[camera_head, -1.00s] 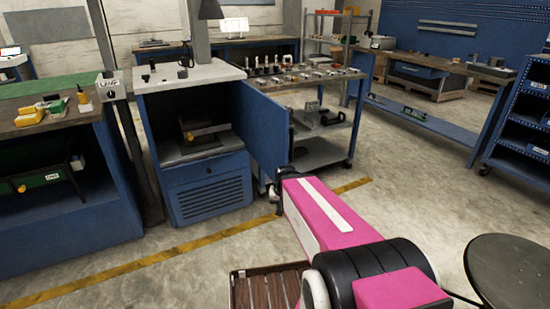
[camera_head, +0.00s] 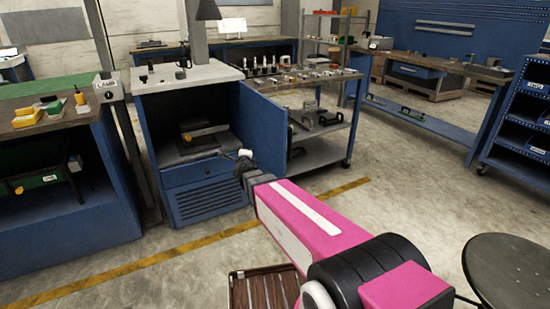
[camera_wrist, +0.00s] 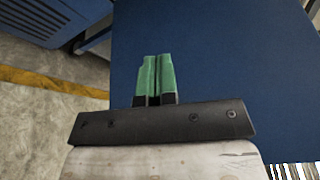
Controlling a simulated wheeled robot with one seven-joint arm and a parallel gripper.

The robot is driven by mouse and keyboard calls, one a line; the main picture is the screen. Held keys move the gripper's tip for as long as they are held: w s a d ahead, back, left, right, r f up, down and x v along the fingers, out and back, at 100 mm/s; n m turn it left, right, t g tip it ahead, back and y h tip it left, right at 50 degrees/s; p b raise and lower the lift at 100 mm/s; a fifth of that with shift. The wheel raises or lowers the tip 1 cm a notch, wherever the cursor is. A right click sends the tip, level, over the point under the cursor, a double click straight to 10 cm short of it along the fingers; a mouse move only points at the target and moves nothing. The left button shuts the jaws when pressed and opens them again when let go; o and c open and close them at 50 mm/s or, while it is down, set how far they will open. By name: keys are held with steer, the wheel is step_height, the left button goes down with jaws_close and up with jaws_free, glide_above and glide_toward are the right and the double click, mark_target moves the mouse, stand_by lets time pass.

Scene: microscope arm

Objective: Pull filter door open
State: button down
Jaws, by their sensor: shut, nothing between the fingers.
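The blue filter door (camera_head: 264,122) stands swung out from the right side of the blue cabinet (camera_head: 150,155), and the compartment behind it is uncovered. My gripper (camera_head: 243,160) is in front of the cabinet opening, at the lower left of the door in the head view. In the wrist view my gripper's green fingers (camera_wrist: 156,78) are together and empty. The blue door panel (camera_wrist: 225,60) fills most of that view beyond them. Whether the fingertips touch the panel cannot be told. No door handle is visible.
A dark boxy item sits on the shelf inside the cabinet (camera_head: 205,137). A tool cart (camera_head: 335,150) stands close behind the door. A workbench (camera_head: 50,215) is at the left and a stool (camera_head: 505,262) at the right front. The floor right of the cart is clear.

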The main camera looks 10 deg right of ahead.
steer(key=w+r+m+h, duration=0.1)
steer(key=m+h, duration=0.2)
steer(key=m, duration=0.1)
steer(key=m+g+h, duration=1.2)
steer(key=m+h, duration=0.2)
steer(key=m, duration=1.1)
glide_toward(279, 155)
steer(key=x, duration=0.8)
steer(key=shift+s, duration=0.1)
